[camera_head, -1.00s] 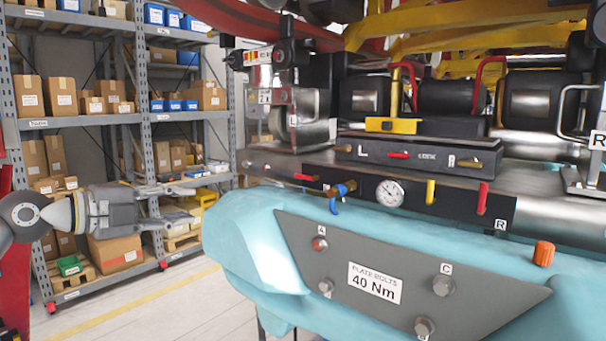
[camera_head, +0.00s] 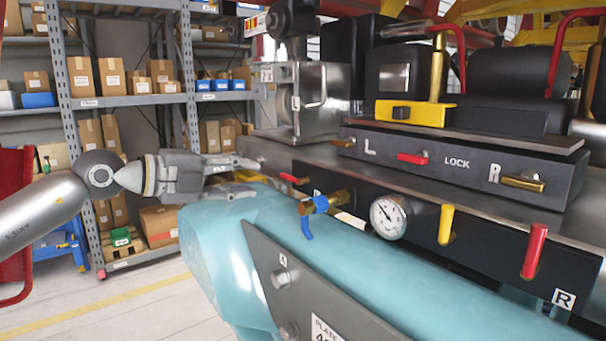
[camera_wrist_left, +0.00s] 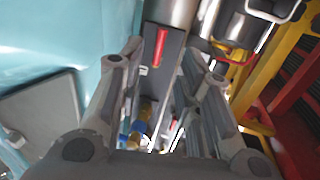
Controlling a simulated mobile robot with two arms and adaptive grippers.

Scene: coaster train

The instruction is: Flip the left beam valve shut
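A small red handle (camera_head: 290,179) lies level at the left end of the black valve panel (camera_head: 484,232), and I take it for the left beam valve. My left gripper (camera_head: 255,177) is just left of it, pointing right, with its fingers apart and nothing between them. No contact shows. In the left wrist view the open fingers (camera_wrist_left: 162,52) frame the panel. A red lever (camera_wrist_left: 160,46) with a white label beside it shows between the tips, probably the right one. My right gripper is not in view.
Beside the red handle is a brass valve with a blue lever (camera_head: 307,228), then a gauge (camera_head: 388,217), a yellow lever (camera_head: 445,224) and a hanging red lever (camera_head: 535,250). A teal beam cover (camera_head: 390,262) lies below. Shelves (camera_head: 130,101) stand behind.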

